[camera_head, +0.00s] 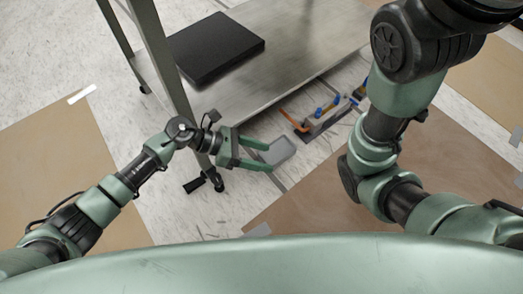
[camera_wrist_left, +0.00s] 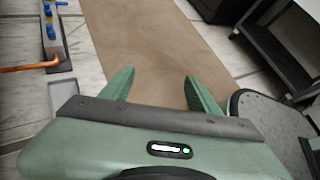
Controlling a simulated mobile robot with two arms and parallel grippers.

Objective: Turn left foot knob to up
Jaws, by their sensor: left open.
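The metal cart's near leg ends in a black foot (camera_head: 217,183) on the tiled floor, with a small black knob (camera_head: 194,186) beside it. Whether the knob is up or down cannot be told. My left gripper (camera_head: 270,157) is open and empty, just right of the leg and reaching rightward, apart from the foot and knob. Its two green fingers (camera_wrist_left: 155,88) also show spread in the left wrist view, with nothing between them. I cannot make out the foot knob in that view. My right arm crosses the right side of the head view; its gripper is out of frame.
A grey shallow tray (camera_head: 283,152) lies by the left fingertips. A pipe assembly with blue handles and an orange pipe (camera_head: 294,119) sits at the cart's edge. A black slab (camera_head: 213,48) rests on the metal shelf (camera_head: 290,50). Brown floor sheets (camera_head: 285,200) lie around.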

